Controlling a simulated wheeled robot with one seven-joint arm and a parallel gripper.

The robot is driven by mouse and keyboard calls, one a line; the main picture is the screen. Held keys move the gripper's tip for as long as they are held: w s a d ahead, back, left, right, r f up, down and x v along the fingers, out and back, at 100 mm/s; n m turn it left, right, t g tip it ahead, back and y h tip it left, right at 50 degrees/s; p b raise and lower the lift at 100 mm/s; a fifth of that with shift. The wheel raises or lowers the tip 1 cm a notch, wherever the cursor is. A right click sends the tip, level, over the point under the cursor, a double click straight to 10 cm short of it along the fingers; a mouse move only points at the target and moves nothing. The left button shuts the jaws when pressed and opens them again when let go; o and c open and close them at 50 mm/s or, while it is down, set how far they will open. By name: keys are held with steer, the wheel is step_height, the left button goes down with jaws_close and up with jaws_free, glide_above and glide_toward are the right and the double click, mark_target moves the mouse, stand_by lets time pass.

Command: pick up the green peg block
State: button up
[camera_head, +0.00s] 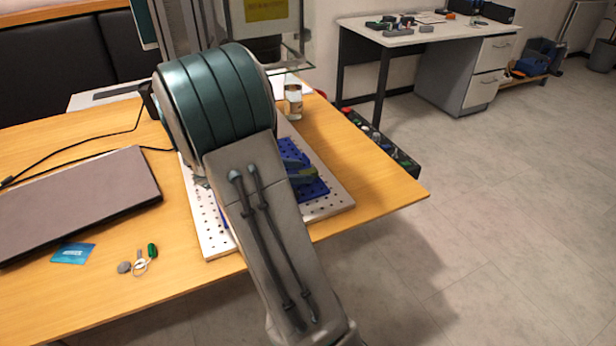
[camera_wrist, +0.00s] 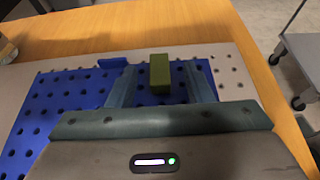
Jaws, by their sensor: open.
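The green peg block (camera_wrist: 160,72) is a small olive-green box on the blue perforated plate (camera_wrist: 72,92) in the wrist view. My open gripper (camera_wrist: 158,80) has one finger to the left of the block and one to the right, with a visible gap on each side. How far the fingertips are above the plate is hard to tell. In the head view my arm hides most of the gripper area, and part of the blue plate (camera_head: 312,186) shows to the right of the arm.
The plate lies on a white perforated board (camera_head: 335,202) on the wooden table (camera_head: 380,178). A laptop (camera_head: 75,200), a blue card (camera_head: 73,253) and keys (camera_head: 140,262) lie to the left. A glass jar (camera_head: 293,100) and the marker machine (camera_head: 225,20) stand behind.

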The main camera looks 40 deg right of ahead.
steer(key=shift+x, duration=0.9)
jaws_close()
steer(key=shift+r, duration=0.1)
steer(key=shift+r, duration=0.5)
steer(key=r, duration=0.1)
steer(key=a+r+p, duration=0.1)
steer(key=shift+w+r, duration=0.2)
steer(key=shift+r, duration=0.1)
steer(key=w+a, duration=0.1)
steer(key=a, duration=0.4)
steer(key=w+a+p, duration=0.1)
steer(key=a, duration=0.5)
steer(key=w+a+p, duration=0.1)
steer(key=w+a, duration=0.1)
steer(key=a, duration=0.3)
steer(key=shift+a+f, duration=0.15)
steer(key=shift+a, duration=0.2)
